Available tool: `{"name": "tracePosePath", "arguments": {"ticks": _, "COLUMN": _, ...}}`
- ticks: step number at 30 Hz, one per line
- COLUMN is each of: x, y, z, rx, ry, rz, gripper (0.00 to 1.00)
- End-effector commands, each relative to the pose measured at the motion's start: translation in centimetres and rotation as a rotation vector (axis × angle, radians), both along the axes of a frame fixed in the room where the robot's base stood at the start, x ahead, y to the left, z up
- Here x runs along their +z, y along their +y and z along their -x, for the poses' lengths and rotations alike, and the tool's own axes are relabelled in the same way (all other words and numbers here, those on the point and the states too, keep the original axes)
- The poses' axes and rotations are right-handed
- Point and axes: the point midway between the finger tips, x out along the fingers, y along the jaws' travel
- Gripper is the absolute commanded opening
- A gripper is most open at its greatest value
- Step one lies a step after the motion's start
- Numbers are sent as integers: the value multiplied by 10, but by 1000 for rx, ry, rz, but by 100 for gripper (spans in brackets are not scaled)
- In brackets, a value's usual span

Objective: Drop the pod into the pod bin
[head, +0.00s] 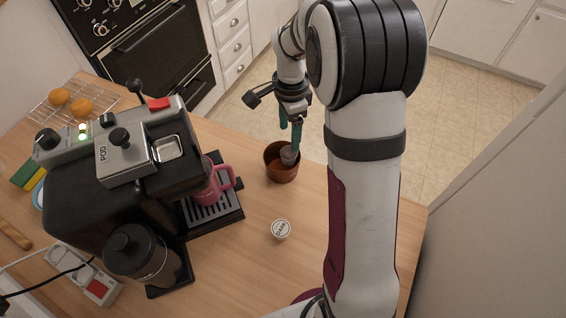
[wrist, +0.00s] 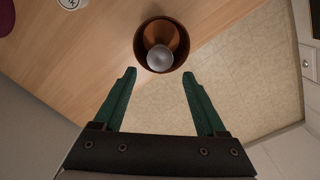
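The pod bin is a round brown bowl (head: 272,170) near the counter's far edge; it also shows in the wrist view (wrist: 139,50). A grey-silver pod (head: 290,155) is inside the bin's outline in both views, toward one side in the wrist view (wrist: 160,58). I cannot tell exactly how it rests. My gripper (head: 290,136) is just above the bin, with its green fingers pointing down. In the wrist view my gripper (wrist: 158,74) is open, its fingers wide apart with nothing between them. A second pod with a white printed lid (head: 281,229) lies on the counter.
A black and steel coffee machine (head: 125,185) stands left of the bin, with a pink mug (head: 212,188) on its drip tray. A rack with oranges (head: 80,106) is at the far left. The counter around the printed pod is clear. The counter edge lies just beyond the bin.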

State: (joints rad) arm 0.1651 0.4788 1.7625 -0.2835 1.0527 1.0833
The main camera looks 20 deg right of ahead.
Motion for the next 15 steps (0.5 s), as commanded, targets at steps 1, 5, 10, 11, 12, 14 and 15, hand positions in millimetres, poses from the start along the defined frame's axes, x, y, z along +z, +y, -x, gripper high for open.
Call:
{"name": "tracePosePath", "arguments": {"ticks": 1, "x": 0, "y": 0, "z": 0, "rx": 0, "ry": 0, "rz": 0, "gripper": 85}}
{"name": "tracePosePath", "arguments": {"ticks": 5, "x": 0, "y": 0, "z": 0, "rx": 0, "ry": 0, "rz": 0, "gripper": 87}}
{"name": "tracePosePath", "arguments": {"ticks": 10, "x": 1, "y": 0, "z": 0, "rx": 0, "ry": -1, "rz": 0, "gripper": 87}}
{"name": "tracePosePath", "arguments": {"ticks": 11, "x": 3, "y": 0, "z": 0, "rx": 0, "ry": -1, "rz": 0, "gripper": 87}}
{"name": "tracePosePath", "arguments": {"ticks": 12, "x": 8, "y": 0, "z": -1, "rx": -1, "ry": -2, "rz": 0, "gripper": 87}}
{"name": "tracePosePath", "arguments": {"ticks": 14, "x": 21, "y": 0, "z": -1, "rx": -1, "ry": -4, "rz": 0, "gripper": 87}}
{"name": "tracePosePath", "arguments": {"ticks": 15, "x": 32, "y": 0, "z": -1, "rx": 0, "ry": -6, "rz": 1, "gripper": 87}}
